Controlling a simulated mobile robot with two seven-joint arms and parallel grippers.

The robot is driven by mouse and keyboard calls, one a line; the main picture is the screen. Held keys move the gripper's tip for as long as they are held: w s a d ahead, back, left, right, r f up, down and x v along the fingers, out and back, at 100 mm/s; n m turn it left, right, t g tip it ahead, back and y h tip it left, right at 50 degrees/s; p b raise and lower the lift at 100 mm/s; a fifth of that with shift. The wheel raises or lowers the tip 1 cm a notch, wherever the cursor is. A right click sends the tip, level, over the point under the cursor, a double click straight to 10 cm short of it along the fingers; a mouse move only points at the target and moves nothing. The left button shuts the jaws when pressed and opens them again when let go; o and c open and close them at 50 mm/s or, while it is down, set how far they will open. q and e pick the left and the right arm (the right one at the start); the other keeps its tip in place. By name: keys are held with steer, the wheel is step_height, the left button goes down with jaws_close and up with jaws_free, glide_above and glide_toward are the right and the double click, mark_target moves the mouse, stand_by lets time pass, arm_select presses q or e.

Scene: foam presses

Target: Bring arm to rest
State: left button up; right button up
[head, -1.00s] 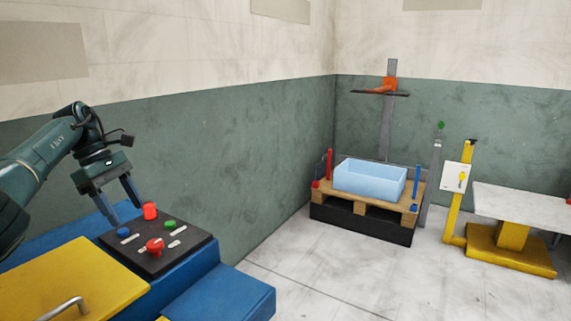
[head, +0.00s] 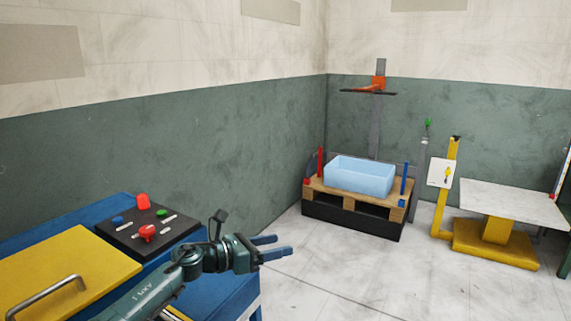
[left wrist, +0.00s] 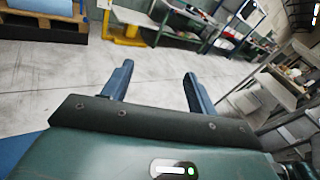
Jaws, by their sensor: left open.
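My left gripper (head: 268,247) is in the lower middle of the head view, in front of the blue machine and to the right of its black button panel. Its two blue-grey fingers point right and stand apart. The left wrist view shows the fingers (left wrist: 155,85) open with nothing between them, above the floor. My left arm (head: 150,290) reaches up from the bottom edge of the head view. My right gripper is in neither view.
A black panel (head: 140,232) with red, blue and green buttons sits on the blue machine (head: 225,287) beside a yellow lid (head: 60,270). A light blue bin (head: 358,176) stands on a pallet (head: 350,201). A yellow-based table (head: 515,202) is at right. Floor between is clear.

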arm_select(q)
steer(key=s+a+f+n+t+y, duration=0.45)
steer(key=s+a+n+y, duration=0.2)
steer(key=n, duration=1.05)
steer(key=s+a+f+n+t+y, duration=0.3)
steer(key=s+a+f+n+y, duration=0.3)
steer(key=n, duration=1)
steer(key=s+a+f+n+g+y, duration=0.15)
steer(key=s+n+g, duration=0.25)
steer(key=s, duration=0.6)
steer(key=s+a+f+n+g, duration=0.2)
steer(key=s+f+n+g, duration=0.15)
steer(key=s, duration=0.55)
steer(key=s+a+f+n+g+y, duration=0.15)
steer(key=s+n+g, duration=0.25)
steer(key=s, duration=0.6)
steer(key=w+d+f+m+t+h+p, duration=0.1)
steer(key=w+d+f+t+h+p, duration=0.1)
steer(key=w+d+t, duration=0.4)
steer(key=shift+w+f+t+h+p, duration=0.15)
steer(key=shift+f+t+h+p, duration=0.3)
steer(key=shift+f+h, duration=0.5)
steer(key=shift+r, duration=0.1)
